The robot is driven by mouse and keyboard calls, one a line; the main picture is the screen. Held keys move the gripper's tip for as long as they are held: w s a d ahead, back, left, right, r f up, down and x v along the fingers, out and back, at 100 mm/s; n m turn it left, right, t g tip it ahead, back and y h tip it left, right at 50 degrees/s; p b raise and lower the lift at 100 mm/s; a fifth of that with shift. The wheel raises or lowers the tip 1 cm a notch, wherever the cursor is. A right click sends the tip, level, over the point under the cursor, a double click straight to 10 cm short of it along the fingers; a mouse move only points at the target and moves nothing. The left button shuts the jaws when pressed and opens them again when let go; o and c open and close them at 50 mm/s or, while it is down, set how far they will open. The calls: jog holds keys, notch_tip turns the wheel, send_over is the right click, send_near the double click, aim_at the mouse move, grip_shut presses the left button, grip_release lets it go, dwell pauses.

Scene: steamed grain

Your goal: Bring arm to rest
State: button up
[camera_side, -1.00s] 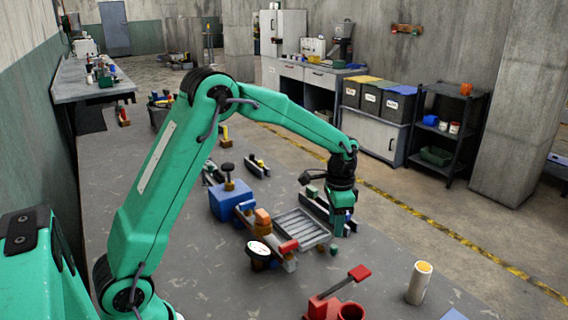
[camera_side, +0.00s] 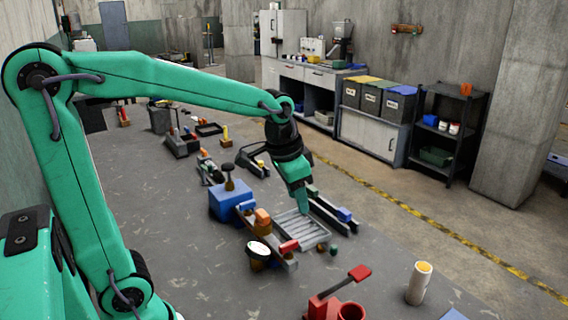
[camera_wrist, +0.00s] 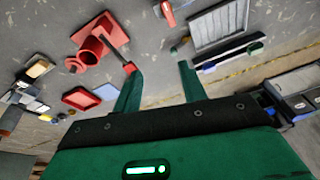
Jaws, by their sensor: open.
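My gripper (camera_side: 302,206) hangs from the green arm near the far edge of the grey ribbed tray (camera_side: 299,230) in the side view. Its height above the tray is hard to tell. In the wrist view my gripper (camera_wrist: 155,62) has its two green fingers spread wide, with only bare floor-grey table between them. The ribbed tray (camera_wrist: 216,26) lies beyond the right finger there. A red device with a cup (camera_wrist: 92,50) lies beyond the left finger.
A blue block (camera_side: 230,197) with a dark knob and a round gauge (camera_side: 258,249) stand beside the tray. A red lever (camera_side: 358,273) rises at the front. The left side of the table is largely clear.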

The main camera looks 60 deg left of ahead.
jog(key=s+r+n+t, duration=0.1)
jog(key=s+n+t, duration=0.1)
jog(key=s, duration=1.1)
jog(key=shift+s+d+n+t, duration=0.25)
jog(key=shift+d+n+t, duration=0.05)
jog(key=shift+d, duration=0.05)
jog(key=shift+o, duration=0.5)
